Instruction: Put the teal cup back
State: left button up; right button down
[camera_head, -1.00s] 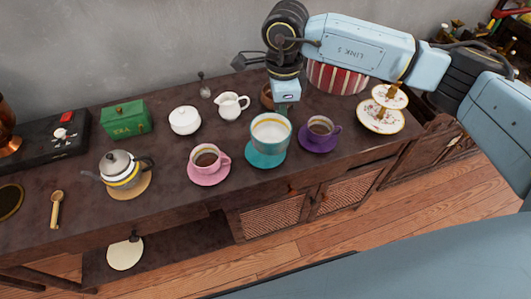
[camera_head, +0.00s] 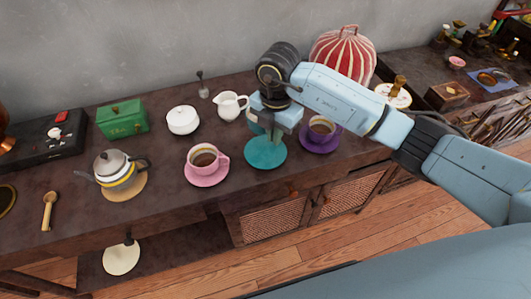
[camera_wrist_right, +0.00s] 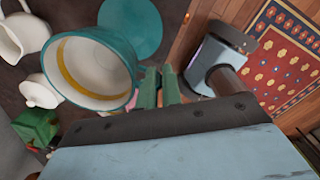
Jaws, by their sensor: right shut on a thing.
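The teal cup (camera_wrist_right: 88,68), white inside with a yellow band, shows in the right wrist view, its open mouth facing the camera. My right gripper (camera_wrist_right: 158,90) is shut on it at the side of the cup. The saucer also shows in the wrist view (camera_wrist_right: 137,30), partly covered by the cup. My left gripper is not in view.
A pink cup (camera_head: 204,159) stands left of the teal saucer, and a purple saucer (camera_head: 318,145) with its cup stands right, close to my arm.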

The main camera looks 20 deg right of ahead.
jog(key=shift+f+m, duration=0.2)
jog(key=shift+m, duration=0.4)
jog(key=shift+s+f, duration=0.1)
jog(key=shift+f, duration=0.2)
jog(key=shift+m, duration=0.3)
notch_tip(320, 180, down, 7)
jog(key=shift+r+b, duration=0.15)
jog(key=shift+b, duration=0.4)
notch_tip(320, 180, down, 3)
jog(key=shift+b, duration=0.3)
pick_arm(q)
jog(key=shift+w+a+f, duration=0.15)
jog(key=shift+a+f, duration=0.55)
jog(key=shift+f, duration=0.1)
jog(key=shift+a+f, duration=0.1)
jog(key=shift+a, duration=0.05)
pick_arm(e)
jog(key=c, duration=1.6)
grip_release()
